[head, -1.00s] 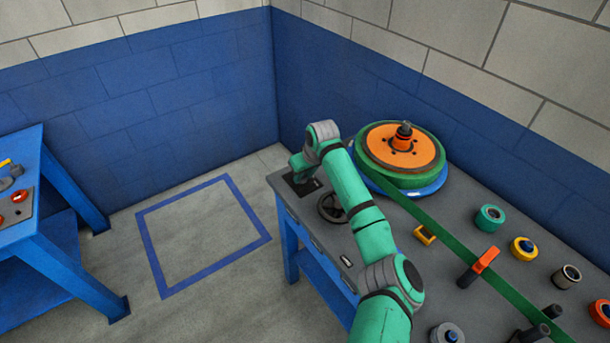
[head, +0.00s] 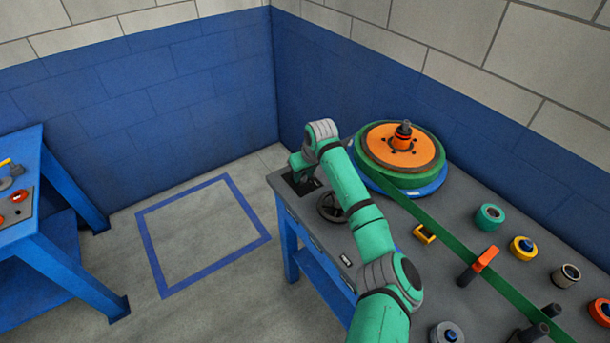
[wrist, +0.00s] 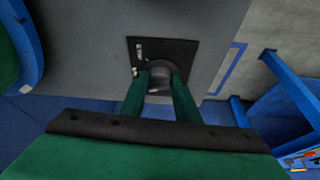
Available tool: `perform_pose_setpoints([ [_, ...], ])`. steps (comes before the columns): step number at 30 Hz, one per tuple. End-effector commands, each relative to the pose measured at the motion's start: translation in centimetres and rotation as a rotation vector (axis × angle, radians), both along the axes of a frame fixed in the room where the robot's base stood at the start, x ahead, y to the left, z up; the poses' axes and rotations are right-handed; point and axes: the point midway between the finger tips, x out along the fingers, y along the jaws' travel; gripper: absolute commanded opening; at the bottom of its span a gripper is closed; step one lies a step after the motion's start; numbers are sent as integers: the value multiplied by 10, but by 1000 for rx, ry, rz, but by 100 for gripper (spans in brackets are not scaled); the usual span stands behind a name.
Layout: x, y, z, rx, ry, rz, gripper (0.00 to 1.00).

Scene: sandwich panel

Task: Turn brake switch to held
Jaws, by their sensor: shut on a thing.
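The brake switch (wrist: 160,72) is a dark round knob on a black square plate (wrist: 183,50) with small white marks along one side. In the wrist view, my gripper (wrist: 161,82) has its two green fingers on either side of the knob, shut on it. In the head view, the black plate (head: 299,186) lies at the far left corner of the grey workbench, and my gripper is over it, mostly hidden by my wrist. I cannot tell which mark the knob points to.
A black handwheel (head: 331,207) sits right beside my arm on the bench (head: 400,262). A large orange and green reel (head: 402,150) stands behind it, with a green strap (head: 445,238) running to the right. Several knobs and rollers fill the bench's right side.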

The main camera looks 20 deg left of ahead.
Motion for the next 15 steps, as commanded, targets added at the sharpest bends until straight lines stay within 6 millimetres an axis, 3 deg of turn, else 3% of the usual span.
perform_pose_setpoints([
  [8, 1, 2, 3, 5, -7, 1, 7],
  [9, 1, 2, 3, 5, -7, 1, 31],
  [11, 1, 2, 3, 5, -7, 1, 46],
  [15, 1, 1, 2, 4, -4, 1, 47],
])
